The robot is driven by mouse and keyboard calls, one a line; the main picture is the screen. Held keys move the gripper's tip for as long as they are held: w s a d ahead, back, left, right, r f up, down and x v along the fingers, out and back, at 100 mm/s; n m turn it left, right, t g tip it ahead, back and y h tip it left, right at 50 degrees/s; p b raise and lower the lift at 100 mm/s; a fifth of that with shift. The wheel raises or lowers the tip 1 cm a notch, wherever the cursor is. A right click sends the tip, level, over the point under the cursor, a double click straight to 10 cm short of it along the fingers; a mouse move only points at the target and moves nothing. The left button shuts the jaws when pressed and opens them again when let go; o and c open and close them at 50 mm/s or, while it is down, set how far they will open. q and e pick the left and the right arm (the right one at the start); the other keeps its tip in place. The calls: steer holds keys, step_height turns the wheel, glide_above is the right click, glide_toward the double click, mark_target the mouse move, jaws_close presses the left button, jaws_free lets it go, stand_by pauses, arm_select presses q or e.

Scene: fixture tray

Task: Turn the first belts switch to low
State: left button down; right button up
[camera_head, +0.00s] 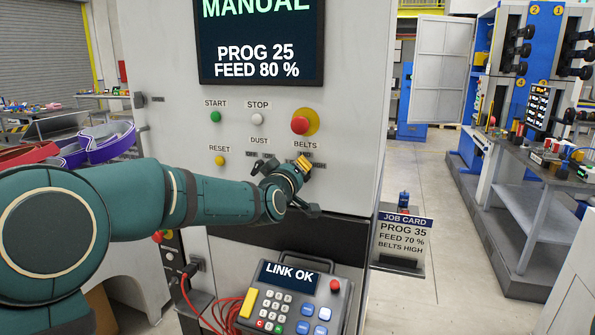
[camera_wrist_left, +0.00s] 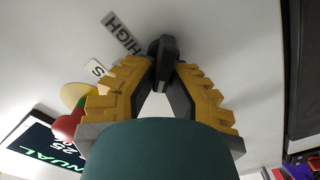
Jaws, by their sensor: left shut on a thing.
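The BELTS switch is on the grey machine panel (camera_head: 345,60), under its BELTS label in the head view. There its knob is mostly hidden behind my left gripper (camera_head: 303,165). In the left wrist view the switch shows as a black knob (camera_wrist_left: 168,48) between the yellow-padded fingertips of my left gripper (camera_wrist_left: 165,72), which is shut on it. A HIGH label (camera_wrist_left: 122,33) is beside the knob. The labels around the switch are partly covered in the head view, so I cannot read its setting. My right gripper is not in view.
A red mushroom button (camera_head: 300,125) sits just above the gripper. The DUST switch (camera_head: 258,164) is close on the left, with START and STOP buttons above. A keypad pendant (camera_head: 310,308) is below. A job card (camera_head: 403,240) at the right reads BELTS HIGH.

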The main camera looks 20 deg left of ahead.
arm_select(q)
steer(key=c, duration=1)
jaws_free()
steer(key=s, duration=1.2)
steer(key=shift+a, duration=0.15)
